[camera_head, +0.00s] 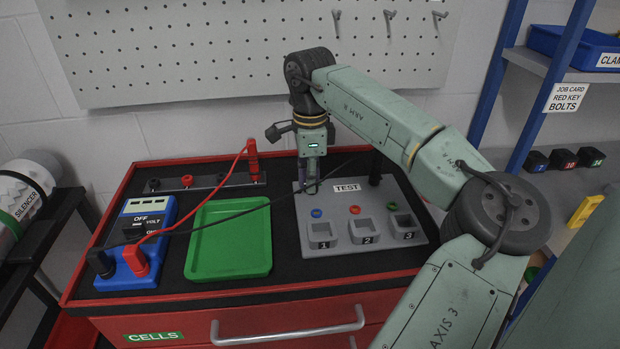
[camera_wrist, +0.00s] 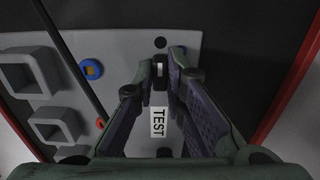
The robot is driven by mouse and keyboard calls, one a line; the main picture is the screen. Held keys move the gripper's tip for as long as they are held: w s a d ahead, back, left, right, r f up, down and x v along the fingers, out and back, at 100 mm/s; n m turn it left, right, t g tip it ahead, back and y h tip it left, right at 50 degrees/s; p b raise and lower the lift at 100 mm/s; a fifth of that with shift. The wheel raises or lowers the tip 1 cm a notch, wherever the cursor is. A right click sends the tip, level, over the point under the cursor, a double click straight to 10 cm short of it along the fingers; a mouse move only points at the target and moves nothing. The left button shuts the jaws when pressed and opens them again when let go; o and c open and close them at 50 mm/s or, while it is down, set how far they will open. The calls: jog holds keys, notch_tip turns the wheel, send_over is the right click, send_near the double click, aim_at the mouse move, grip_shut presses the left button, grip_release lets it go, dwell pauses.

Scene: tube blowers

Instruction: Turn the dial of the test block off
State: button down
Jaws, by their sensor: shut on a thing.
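The test block is a grey plate (camera_head: 295,238) on the cabinet top, with a TEST label and three numbered square sockets. It also shows in the wrist view (camera_wrist: 110,42). My gripper (camera_head: 311,186) points down over the block's back left part. In the wrist view, the small black dial (camera_wrist: 160,71) with a light mark sits between my fingertips (camera_wrist: 163,62), and they are shut on it. The TEST label (camera_wrist: 158,122) lies between the fingers. In the head view my gripper hides the dial.
A blue meter (camera_head: 140,232) with OFF, VOLT and ON marks stands left, beside a green tray (camera_head: 230,262). A black cable (camera_head: 225,217) crosses the tray to the test block. A red lead (camera_head: 205,205) runs to a red probe (camera_head: 252,155) at the back. A pegboard stands behind.

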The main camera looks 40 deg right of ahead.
jog(key=c, duration=1.6)
grip_release()
jog(key=shift+c, duration=0.2)
notch_tip(320, 180, up, 12)
